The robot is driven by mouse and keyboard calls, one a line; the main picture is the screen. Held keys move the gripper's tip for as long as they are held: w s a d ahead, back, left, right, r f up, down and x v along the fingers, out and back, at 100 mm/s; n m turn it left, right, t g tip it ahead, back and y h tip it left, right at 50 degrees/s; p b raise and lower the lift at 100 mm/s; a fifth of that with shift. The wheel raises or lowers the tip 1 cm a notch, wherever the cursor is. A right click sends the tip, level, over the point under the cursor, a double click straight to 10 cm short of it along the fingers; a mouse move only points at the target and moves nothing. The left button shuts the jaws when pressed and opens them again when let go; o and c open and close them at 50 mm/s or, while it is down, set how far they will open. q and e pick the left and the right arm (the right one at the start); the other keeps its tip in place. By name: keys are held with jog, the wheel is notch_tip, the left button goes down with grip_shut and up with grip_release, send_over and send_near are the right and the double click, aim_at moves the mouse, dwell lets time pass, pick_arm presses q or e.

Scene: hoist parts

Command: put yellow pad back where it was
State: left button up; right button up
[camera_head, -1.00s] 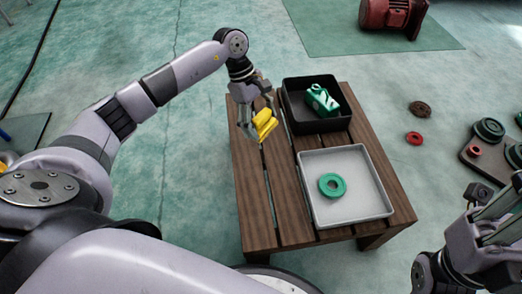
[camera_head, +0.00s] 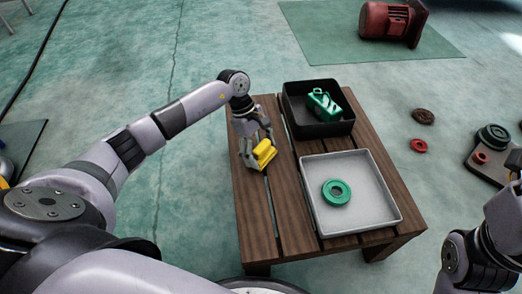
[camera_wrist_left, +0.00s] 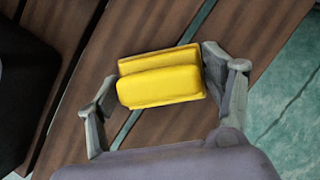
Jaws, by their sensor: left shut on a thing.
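The yellow pad (camera_head: 264,152) is a small blocky piece held in my left gripper (camera_head: 257,158), over the left planks of the wooden table. In the left wrist view the yellow pad (camera_wrist_left: 162,78) sits between the two grey fingers (camera_wrist_left: 163,88), which close on its ends. Bare planks and a gap between them show behind it. I cannot tell whether its underside touches the wood. My right gripper (camera_head: 512,190) is only partly in view at the right edge, and its fingers are cut off or unclear.
On the wooden table (camera_head: 254,215), a black tray (camera_head: 343,127) holds a green part (camera_head: 323,104). A light grey tray (camera_head: 377,212) holds a green ring (camera_head: 336,192). The table's left planks are otherwise bare. A red ring (camera_head: 419,146) and brown disc (camera_head: 423,116) lie on the floor.

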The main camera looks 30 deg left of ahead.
pick_arm(q)
jog(key=shift+f, duration=0.15)
jog(key=o, duration=1)
